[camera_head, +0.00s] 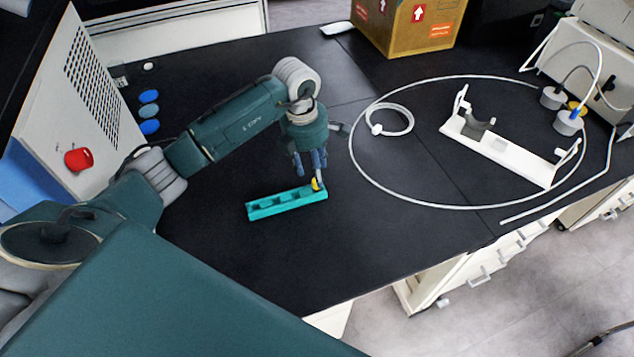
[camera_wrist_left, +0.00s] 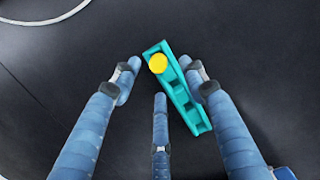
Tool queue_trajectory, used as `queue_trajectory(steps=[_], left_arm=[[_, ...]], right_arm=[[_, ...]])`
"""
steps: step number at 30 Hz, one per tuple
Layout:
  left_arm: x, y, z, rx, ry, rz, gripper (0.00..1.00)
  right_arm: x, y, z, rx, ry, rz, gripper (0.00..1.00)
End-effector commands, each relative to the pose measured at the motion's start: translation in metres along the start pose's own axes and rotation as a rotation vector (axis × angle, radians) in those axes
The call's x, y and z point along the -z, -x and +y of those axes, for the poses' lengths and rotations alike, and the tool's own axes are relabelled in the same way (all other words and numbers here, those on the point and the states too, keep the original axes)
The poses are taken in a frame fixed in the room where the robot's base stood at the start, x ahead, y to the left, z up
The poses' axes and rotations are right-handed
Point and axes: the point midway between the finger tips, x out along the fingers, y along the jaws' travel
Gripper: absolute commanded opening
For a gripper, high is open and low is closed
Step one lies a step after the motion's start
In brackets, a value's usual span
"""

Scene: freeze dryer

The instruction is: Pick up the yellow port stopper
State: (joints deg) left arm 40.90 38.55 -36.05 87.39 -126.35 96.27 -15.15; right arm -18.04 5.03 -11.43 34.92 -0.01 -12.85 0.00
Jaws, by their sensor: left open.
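The yellow port stopper (camera_head: 316,184) sits in the end slot of a teal rack (camera_head: 262,209) on the black bench. In the left wrist view the stopper (camera_wrist_left: 158,63) is a round yellow top at the rack's upper end, and the rack's other slots (camera_wrist_left: 187,107) look empty. My left gripper (camera_head: 312,172) points down just above that end of the rack. In the left wrist view its blue fingers (camera_wrist_left: 160,85) are spread apart, open and empty, with the stopper between and a little beyond them. My right gripper is not in view.
A white machine with a red knob (camera_head: 78,159) stands at the left, near several blue caps (camera_head: 149,111). A cardboard box (camera_head: 408,25) is at the back. A large tube loop (camera_head: 420,202) surrounds a white stand (camera_head: 500,150) at the right. Bench around the rack is clear.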

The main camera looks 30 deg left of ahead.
Motion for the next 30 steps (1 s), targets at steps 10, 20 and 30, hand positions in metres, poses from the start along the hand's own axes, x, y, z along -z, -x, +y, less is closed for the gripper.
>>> queue_trajectory(steps=[10, 20, 30], left_arm=[[-0.003, -0.044, 0.000, 0.003, 0.001, 0.001, 0.43], [-0.002, -0.047, 0.001, 0.001, 0.000, 0.001, 0.29], [-0.002, -0.046, 0.001, 0.001, 0.000, 0.001, 0.04]], right_arm=[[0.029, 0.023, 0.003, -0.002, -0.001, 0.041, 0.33], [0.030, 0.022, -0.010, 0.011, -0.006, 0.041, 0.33], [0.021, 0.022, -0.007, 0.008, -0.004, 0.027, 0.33]])
